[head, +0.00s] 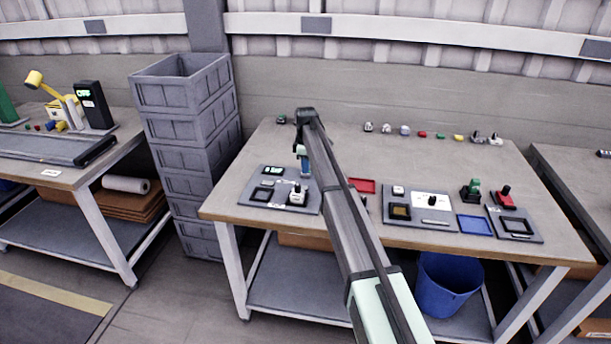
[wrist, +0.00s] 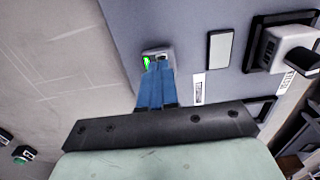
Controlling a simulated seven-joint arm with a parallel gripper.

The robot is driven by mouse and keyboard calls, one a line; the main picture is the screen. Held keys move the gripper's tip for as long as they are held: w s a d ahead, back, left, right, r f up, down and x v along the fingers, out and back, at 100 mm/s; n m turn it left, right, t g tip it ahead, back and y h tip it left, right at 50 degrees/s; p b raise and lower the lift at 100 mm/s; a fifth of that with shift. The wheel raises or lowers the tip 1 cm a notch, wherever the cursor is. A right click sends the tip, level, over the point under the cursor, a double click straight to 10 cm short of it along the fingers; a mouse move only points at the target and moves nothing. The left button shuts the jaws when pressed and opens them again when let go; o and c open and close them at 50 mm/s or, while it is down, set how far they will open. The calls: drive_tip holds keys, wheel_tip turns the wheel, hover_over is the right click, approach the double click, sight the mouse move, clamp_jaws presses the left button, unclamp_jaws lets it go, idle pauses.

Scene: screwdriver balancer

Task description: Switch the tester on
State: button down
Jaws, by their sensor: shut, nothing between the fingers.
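The tester is a dark grey panel (head: 247,198) at the left front of the middle table, and it fills much of the wrist view (wrist: 205,22). It has a small display (head: 273,171) with green characters. A small grey switch housing (wrist: 150,52) with a bright green part and a dark part sits near the panel's edge in the wrist view. My gripper (head: 306,176) has blue fingers, shut and empty, over the panel's back right part. In the wrist view the fingertips (wrist: 157,68) are at the switch and partly cover it. I cannot tell whether they touch it.
A light grey block with a dark knob (head: 297,196) stands on the panel close to my gripper. A red tray (head: 362,186) and another grey panel (head: 425,222) lie to the right. Several small parts line the table's back. Stacked grey crates (head: 190,130) stand left of the table.

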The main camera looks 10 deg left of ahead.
drive_tip(key=shift+r, duration=3.2)
wheel_tip(320, 180, up, 6)
